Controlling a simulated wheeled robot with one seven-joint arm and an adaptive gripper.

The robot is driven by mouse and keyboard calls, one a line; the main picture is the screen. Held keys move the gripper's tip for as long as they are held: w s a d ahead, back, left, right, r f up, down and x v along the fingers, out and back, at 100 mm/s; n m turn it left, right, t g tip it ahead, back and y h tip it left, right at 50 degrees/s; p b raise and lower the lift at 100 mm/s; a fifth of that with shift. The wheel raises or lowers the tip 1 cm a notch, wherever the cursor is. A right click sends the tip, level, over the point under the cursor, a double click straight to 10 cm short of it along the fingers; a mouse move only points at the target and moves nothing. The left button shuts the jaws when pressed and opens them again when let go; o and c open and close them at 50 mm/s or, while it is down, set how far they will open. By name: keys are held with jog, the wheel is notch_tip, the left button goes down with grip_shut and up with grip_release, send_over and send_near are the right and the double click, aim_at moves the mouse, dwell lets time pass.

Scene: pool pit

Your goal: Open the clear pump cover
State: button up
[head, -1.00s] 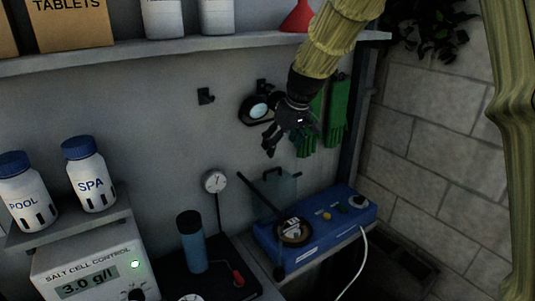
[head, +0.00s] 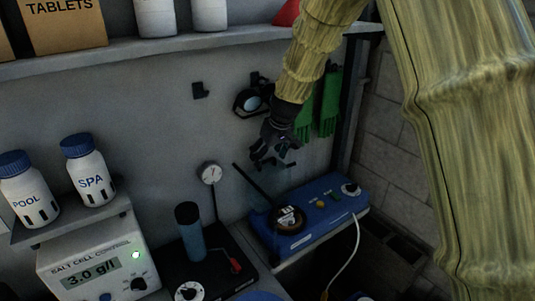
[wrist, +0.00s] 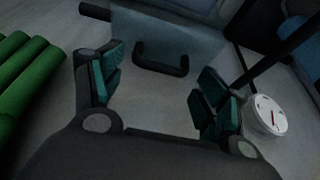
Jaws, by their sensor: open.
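The clear pump cover (wrist: 195,38) is a see-through pane with a black U-shaped handle (wrist: 160,60) in the wrist view. It is barely visible in the head view, where my gripper is near it; its exact tilt is hard to tell. The blue pump unit (head: 325,211) sits on the bench below, with a dark round part on its left and small knobs on top. My gripper (head: 268,163) is open above the unit. In the wrist view its two fingers (wrist: 158,95) lie either side of the handle's line, with the handle beyond the tips and apparently not held.
A dark rod (head: 255,185) slants beside the unit. A shelf (head: 180,45) runs above. A white cable (head: 350,262) leaves the unit.

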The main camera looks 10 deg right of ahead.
jog(key=shift+s+r, duration=0.15)
jog(key=shift+s, duration=0.45)
jog(key=shift+w+f, duration=0.7)
jog(key=shift+w, duration=0.1)
jog(key=shift+s+r, duration=0.4)
jog(key=shift+s, duration=0.1)
jog(key=c, duration=0.8)
jog(key=shift+w+f, duration=0.1)
jog(key=shift+f, duration=0.05)
grip_shut()
